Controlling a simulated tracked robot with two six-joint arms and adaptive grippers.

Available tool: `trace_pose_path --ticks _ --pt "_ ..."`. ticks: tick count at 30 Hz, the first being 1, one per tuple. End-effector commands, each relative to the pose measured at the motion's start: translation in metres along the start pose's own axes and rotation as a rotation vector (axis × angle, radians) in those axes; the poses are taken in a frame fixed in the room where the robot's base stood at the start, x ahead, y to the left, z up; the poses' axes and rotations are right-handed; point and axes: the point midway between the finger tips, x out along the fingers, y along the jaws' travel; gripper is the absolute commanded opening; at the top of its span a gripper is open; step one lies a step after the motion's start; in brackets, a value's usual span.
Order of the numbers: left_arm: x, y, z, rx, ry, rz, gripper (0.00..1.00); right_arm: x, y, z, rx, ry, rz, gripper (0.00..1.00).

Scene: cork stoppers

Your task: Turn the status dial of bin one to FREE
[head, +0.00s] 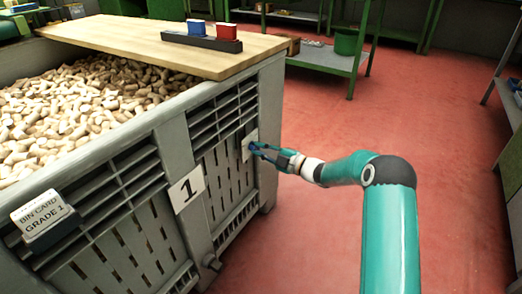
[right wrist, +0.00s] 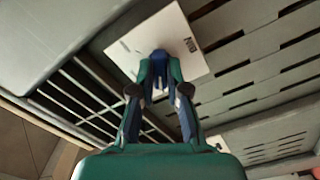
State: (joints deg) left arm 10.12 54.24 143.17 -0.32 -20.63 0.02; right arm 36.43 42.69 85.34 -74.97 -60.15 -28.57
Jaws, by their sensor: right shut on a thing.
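Bin one is a large grey slatted crate (head: 226,165) full of corks, with a white card (head: 187,189) reading 1 on its side. The white plate of the status dial (head: 249,139) is on the bin's side wall, right of that card. My left gripper is out of view.
A wooden board (head: 130,40) lies across the bin's far end, bearing a dark holder (head: 201,41) with blue and red blocks. A green rack (head: 330,58) stands behind. The red floor right of the bin is clear.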

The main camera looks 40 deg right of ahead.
Motion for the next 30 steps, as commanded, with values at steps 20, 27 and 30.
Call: trace_pose_path --ticks 20,27,30 --pt "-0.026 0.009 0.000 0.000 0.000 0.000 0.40 0.000 -0.001 -0.002 0.270 0.002 -0.008 0.00" --pt "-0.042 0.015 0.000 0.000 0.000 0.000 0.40 0.000 -0.002 -0.002 0.495 0.000 -0.009 0.00" --pt "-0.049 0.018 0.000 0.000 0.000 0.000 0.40 0.000 -0.002 -0.002 0.590 0.000 -0.010 0.00"
